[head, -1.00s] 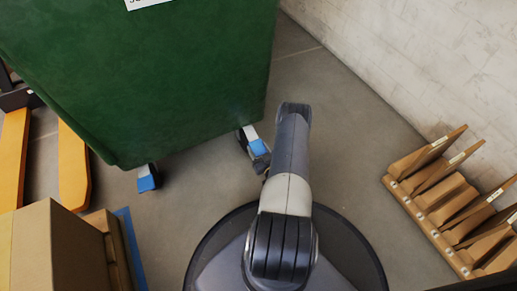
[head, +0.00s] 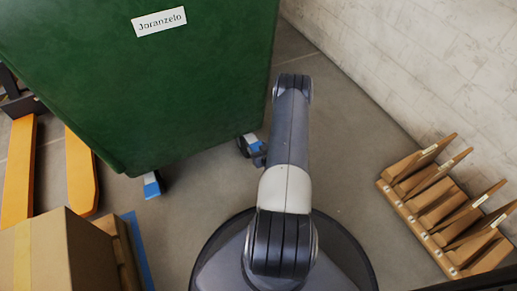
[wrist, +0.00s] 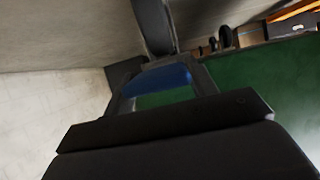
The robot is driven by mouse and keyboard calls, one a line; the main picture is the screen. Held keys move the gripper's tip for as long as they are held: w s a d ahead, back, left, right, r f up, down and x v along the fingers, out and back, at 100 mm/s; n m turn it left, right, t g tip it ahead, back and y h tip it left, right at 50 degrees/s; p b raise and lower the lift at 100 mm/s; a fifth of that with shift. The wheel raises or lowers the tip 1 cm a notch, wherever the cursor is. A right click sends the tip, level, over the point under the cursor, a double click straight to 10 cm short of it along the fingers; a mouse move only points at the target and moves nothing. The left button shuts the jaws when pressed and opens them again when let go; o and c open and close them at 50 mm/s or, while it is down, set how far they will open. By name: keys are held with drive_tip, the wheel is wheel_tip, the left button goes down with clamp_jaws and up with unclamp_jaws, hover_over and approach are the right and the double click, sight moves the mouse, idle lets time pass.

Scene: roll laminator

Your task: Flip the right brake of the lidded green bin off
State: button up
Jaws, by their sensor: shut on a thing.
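The green bin (head: 150,80) fills the upper left of the head view and carries a white label reading "Joranzelo". Its right brake (head: 254,142), a blue and white pedal on a dark caster, shows at the bin's lower right corner. The left brake (head: 152,186), also blue and white, is at the lower front corner. My gripper (head: 259,158) is low beside the right caster, mostly hidden by my arm. In the wrist view, the blue pedal (wrist: 163,80) sits between the dark fingers of my gripper, which is shut on it. The lid is out of view.
Orange forks (head: 82,175) lie on the floor at the left. A cardboard box (head: 45,255) stands at the lower left. A wooden rack (head: 440,215) stands by the pale wall at the right. Bare floor lies between my arm and the rack.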

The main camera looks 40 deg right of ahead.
drive_tip(key=shift+w+r, duration=0.15)
drive_tip(key=shift+r, duration=0.45)
drive_tip(key=o, duration=1.4)
drive_tip(key=p+v, duration=0.3)
drive_tip(key=v, duration=0.7)
drive_tip(key=shift+s, duration=0.45)
drive_tip(key=shift+w, duration=0.15)
